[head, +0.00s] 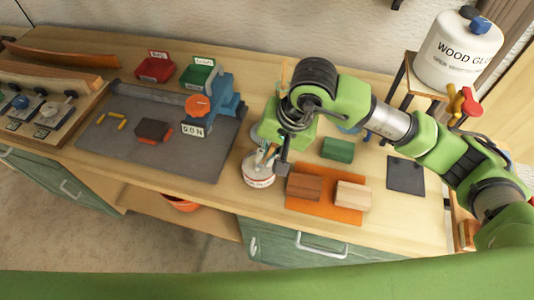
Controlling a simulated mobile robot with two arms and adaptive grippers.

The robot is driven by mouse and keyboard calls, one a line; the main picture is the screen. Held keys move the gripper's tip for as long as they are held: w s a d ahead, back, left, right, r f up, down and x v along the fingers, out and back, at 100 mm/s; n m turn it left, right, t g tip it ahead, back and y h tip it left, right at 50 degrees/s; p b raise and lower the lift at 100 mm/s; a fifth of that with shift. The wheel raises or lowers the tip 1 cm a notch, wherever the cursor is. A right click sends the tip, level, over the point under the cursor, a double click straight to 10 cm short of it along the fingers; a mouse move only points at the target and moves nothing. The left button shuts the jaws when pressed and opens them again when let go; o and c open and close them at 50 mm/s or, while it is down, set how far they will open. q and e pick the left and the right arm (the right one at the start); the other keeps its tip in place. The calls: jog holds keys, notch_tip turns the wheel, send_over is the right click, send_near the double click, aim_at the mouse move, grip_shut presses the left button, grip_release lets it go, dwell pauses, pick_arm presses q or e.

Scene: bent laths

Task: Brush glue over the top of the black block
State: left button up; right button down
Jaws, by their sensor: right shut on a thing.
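A dark, nearly black block (153,129) lies on the grey mat at the left, with a red-orange edge showing at its underside. A white glue pot (257,178) with red lettering stands near the table's front edge, left of the orange mat. My right gripper (269,157) is over the pot's mouth, pointing down. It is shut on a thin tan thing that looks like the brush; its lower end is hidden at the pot. The right gripper is well to the right of the dark block. My left gripper is out of view.
The grey mat (190,158) also carries a blue clamp (222,100) and small yellow pieces. Red (154,69) and green (196,73) bins stand behind. Wooden blocks (304,187) lie on the orange mat (322,208). A green block (337,149) and a wood glue jug (458,50) are right.

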aim_at(273, 146)
jog(key=shift+s+f+b, duration=0.1)
jog(key=shift+f+b, duration=0.05)
jog(key=shift+b, duration=0.15)
dwell(0.9)
notch_tip(273, 146, up, 2)
jog(key=shift+r+p, duration=0.1)
jog(key=shift+p, duration=0.25)
jog(key=shift+r+p, duration=0.55)
jog(key=shift+r, duration=2)
